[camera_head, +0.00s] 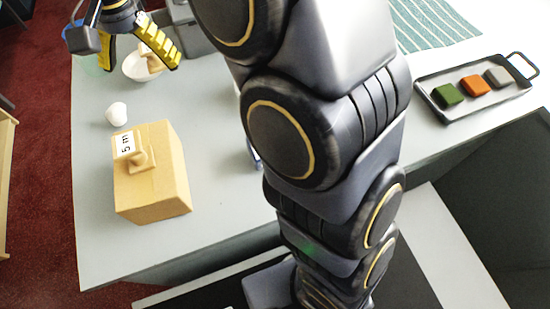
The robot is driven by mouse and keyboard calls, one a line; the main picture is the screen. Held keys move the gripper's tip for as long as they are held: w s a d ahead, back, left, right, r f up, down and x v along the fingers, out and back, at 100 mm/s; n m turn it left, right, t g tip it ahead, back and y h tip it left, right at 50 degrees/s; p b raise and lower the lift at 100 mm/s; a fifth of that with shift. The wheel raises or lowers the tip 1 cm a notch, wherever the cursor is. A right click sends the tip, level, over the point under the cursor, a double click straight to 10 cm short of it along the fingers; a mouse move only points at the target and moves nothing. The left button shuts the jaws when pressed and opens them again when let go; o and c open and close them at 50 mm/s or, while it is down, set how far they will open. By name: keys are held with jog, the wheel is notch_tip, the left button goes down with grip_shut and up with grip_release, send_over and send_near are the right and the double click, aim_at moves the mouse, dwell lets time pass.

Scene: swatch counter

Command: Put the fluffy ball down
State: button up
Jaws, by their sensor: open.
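A small white fluffy ball (117,114) rests on the grey counter (215,130) near its left edge. My gripper (138,66) is at the top left with its yellow-padded fingers spread apart. It is above or near a white bowl (133,72) that holds a light tan object (152,62). The ball is apart from the fingers, lower in the picture. I cannot tell how high the gripper is above the bowl.
A dark tray (465,107) with green, orange and grey blocks lies at the right, by a striped teal cloth (430,25). My arm hides the counter's middle. A grey container (187,28) stands behind the bowl.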

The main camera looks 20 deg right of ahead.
jog(key=s+d+f+n, duration=0.1)
jog(key=s+d, duration=0.4)
jog(key=s, duration=0.3)
jog(key=s+d+f+n, duration=0.1)
jog(key=s+d+n, duration=0.1)
jog(key=s+d, duration=0.3)
jog(key=s+d+f+n+g, duration=0.1)
jog(key=s+d, duration=0.3)
jog(key=s, duration=0.8)
jog(key=shift+s+d+f+n, duration=0.2)
jog(key=shift+d+f+n, duration=0.15)
jog(key=shift+f, duration=0.25)
